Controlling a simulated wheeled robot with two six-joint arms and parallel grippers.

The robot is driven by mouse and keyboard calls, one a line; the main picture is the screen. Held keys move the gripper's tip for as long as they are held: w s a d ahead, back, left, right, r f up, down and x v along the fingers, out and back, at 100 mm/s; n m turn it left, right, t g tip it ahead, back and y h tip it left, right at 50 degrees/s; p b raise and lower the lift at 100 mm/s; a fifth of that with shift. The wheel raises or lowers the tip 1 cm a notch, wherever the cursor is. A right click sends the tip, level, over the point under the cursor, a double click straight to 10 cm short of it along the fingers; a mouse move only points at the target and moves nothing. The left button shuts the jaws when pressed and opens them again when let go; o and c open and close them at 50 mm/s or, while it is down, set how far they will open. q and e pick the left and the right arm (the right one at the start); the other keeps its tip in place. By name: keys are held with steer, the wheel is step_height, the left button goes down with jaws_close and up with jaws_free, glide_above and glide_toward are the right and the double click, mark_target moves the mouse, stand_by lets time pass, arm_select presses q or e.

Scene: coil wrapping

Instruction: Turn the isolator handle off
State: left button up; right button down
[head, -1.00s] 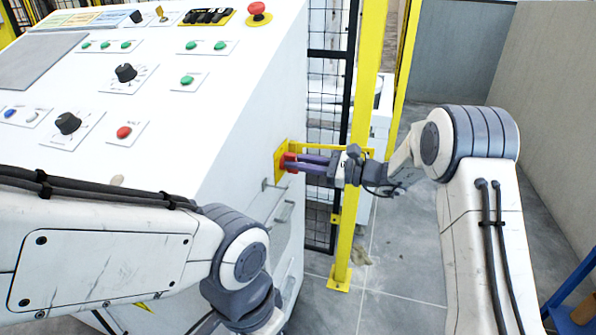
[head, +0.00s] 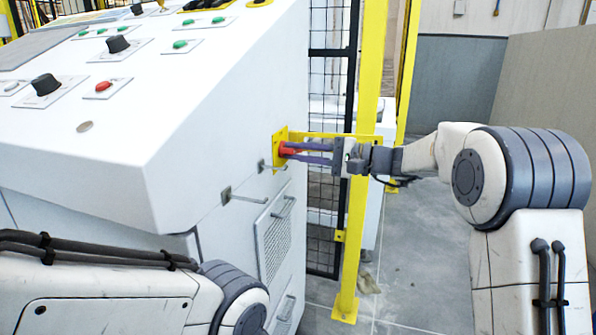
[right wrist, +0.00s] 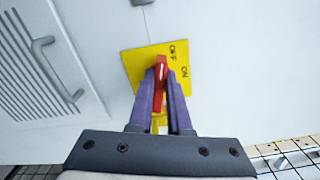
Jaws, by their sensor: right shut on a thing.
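The red isolator handle (head: 289,149) sits on a yellow plate (head: 280,136) on the right side of the white console. My right gripper (head: 300,152) reaches it from the right, its purple fingers shut on the handle. In the right wrist view the handle (right wrist: 161,72) lies between the two fingers (right wrist: 160,90), its upper end showing near the printed word OFF. The yellow plate (right wrist: 133,64) also carries the word ON, right of and below OFF. The handle's lower part is partly hidden by the fingers. My left gripper is out of view; only its arm shows at bottom left.
The white console (head: 215,120) has black knobs and coloured buttons on its sloped top. Metal pull handles (head: 245,198) and a vent grille (head: 276,240) are below the plate. A yellow post (head: 362,200) and black mesh fence stand close behind my right gripper.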

steer(key=shift+d+f+n+b, duration=0.1)
steer(key=shift+f+n+b, duration=0.05)
steer(key=shift+n+b, duration=0.85)
steer(key=shift+f+n+b, duration=0.15)
steer(key=shift+n+b, duration=0.55)
steer(key=shift+b, duration=0.45)
steer(key=c, duration=0.9)
jaws_free()
steer(key=shift+o, duration=0.2)
steer(key=shift+r, duration=0.1)
steer(key=shift+d, duration=0.1)
